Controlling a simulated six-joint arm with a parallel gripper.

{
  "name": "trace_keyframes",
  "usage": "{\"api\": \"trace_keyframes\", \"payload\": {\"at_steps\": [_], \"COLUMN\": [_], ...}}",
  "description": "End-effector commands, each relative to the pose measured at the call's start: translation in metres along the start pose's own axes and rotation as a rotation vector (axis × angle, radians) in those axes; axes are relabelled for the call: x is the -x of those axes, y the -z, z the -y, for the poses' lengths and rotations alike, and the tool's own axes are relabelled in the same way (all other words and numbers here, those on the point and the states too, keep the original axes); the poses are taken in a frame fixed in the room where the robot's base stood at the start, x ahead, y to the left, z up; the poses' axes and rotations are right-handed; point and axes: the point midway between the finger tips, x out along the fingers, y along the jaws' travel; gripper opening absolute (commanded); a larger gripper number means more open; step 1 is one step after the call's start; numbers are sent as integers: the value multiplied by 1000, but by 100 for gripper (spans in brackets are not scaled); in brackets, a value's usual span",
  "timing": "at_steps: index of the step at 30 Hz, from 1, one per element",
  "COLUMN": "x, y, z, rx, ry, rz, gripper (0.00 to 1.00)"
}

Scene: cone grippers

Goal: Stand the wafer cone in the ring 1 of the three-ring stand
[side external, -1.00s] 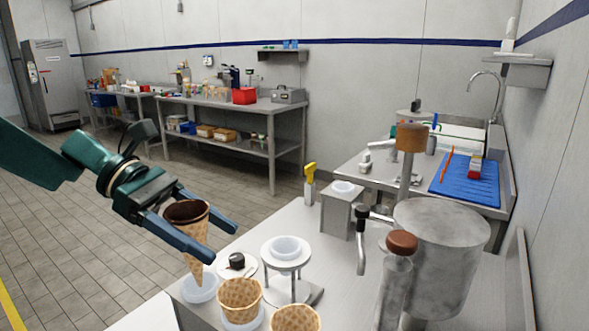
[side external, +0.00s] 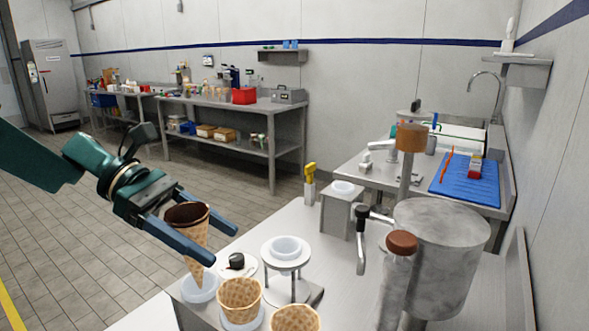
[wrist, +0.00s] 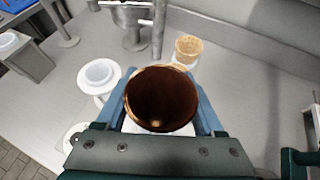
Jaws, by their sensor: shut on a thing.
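The wafer cone (side external: 196,240) has a dark inside and hangs point down, nearly upright, between the two blue fingers of my gripper (side external: 221,244). In the wrist view I look down into its dark mouth (wrist: 160,98). Its tip overlaps a white ring (side external: 201,291) at the table's near left; I cannot tell whether the tip is inside it. Beside it to the right, another wafer cone (side external: 240,293) stands in a white ring, and a further cone (side external: 295,319) is cut off by the lower edge. Ring numbers are not visible, and the stand's body is mostly hidden.
A white cup on a small round stand (side external: 286,250) is right of my gripper. A dark-knobbed white disc (side external: 236,262) lies between. A large grey metal drum (side external: 440,245) with a lever stands farther right. A block with a white bowl (side external: 343,188) is behind.

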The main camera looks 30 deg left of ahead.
Motion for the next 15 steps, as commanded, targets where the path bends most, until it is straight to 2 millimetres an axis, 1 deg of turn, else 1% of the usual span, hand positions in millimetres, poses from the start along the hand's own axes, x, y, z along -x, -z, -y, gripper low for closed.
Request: {"api": "trace_keyframes", "payload": {"at_steps": [15], "x": [-7], "y": [13], "z": [0], "rx": [1], "ry": [1], "rz": [1], "gripper": [48]}}
